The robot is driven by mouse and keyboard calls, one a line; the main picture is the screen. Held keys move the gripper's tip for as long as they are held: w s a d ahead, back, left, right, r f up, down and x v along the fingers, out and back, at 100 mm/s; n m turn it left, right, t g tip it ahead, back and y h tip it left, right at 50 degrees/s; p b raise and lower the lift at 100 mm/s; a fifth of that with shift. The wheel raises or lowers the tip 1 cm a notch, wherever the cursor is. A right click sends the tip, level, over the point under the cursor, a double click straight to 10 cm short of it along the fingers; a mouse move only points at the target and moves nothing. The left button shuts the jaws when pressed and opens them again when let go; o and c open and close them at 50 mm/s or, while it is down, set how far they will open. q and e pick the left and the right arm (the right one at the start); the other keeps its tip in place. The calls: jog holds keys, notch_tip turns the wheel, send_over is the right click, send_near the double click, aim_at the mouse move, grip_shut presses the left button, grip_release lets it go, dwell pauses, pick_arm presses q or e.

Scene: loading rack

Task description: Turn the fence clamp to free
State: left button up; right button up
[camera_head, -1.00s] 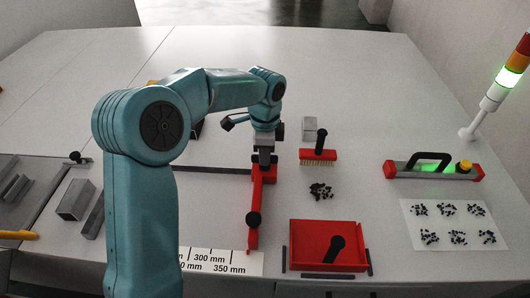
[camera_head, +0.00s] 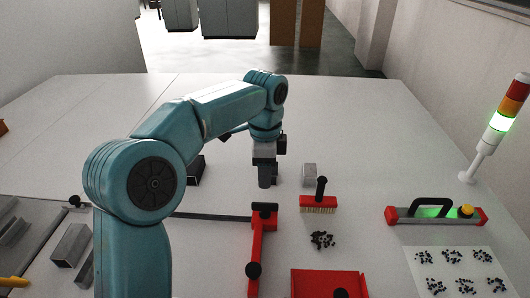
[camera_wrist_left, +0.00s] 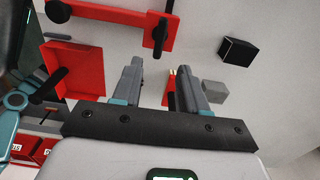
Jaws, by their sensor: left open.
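The red fence (camera_head: 256,244) lies lengthwise on the table in the head view, with a round black knob (camera_head: 253,270) near its front end. My right gripper is not in view.
A red brush (camera_head: 318,203) and a grey block (camera_head: 309,174) stand right of the gripper. Black bits (camera_head: 322,240) lie nearby, with a red tray (camera_head: 325,284) in front. A black box (camera_head: 196,171) stands behind my arm. The table's far part is clear.

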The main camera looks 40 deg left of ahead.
pick_arm(q)
notch_tip(320, 180, up, 6)
jog(key=shift+f+p, duration=0.15)
jog(key=shift+p, duration=0.25)
jog(key=shift+s+f, duration=0.1)
